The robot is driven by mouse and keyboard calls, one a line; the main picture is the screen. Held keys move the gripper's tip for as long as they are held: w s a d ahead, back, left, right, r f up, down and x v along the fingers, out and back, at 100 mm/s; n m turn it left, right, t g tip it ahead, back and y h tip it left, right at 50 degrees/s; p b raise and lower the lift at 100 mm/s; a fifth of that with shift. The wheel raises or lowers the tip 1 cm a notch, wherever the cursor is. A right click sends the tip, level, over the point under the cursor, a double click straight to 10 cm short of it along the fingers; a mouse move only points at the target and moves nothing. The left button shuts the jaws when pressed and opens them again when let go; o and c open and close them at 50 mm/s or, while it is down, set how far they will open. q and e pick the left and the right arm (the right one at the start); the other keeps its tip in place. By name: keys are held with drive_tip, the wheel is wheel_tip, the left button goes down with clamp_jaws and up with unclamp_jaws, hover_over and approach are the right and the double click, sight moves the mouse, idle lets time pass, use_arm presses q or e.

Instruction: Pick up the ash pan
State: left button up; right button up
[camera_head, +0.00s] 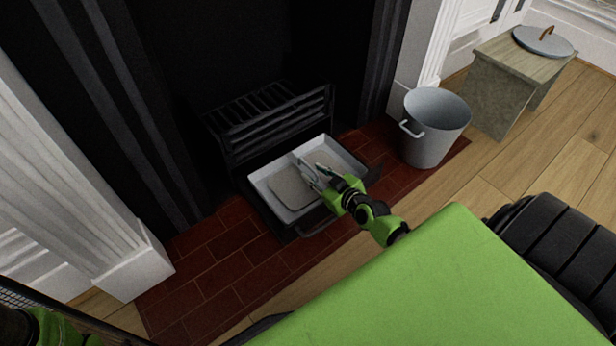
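The ash pan (270,198) is a shallow, pale metal tray holding flat grey ash (290,188). It sits level in front of the black grate (275,120), inside a dark frame on the red brick hearth. My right gripper (309,170) reaches in from the lower right, over the pan's right part. Its two fingers are apart, with nothing visible between them. I cannot tell whether the fingertips touch the pan or the ash. At the lower left only a green and dark part of my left arm shows; its gripper is out of view.
A grey metal bucket (436,130) with a side handle stands right of the grate. Behind it is a stone-coloured stand (500,90) with a round lid (543,41) on top. White fireplace columns flank the dark opening. Brick hearth (225,270) is clear at front left.

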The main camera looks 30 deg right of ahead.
sight(310, 167)
drive_tip(key=b+x, duration=0.2)
drive_tip(key=x, duration=0.1)
drive_tip(key=b+x, duration=0.1)
drive_tip(key=b, duration=0.1)
drive_tip(key=shift+w+d+f, duration=0.2)
drive_tip(key=shift+w+d, duration=0.1)
drive_tip(key=shift+d, duration=0.05)
drive_tip(key=shift+w, duration=0.25)
clamp_jaws()
drive_tip(key=shift+w+r, duration=0.1)
drive_tip(key=shift+r, duration=0.1)
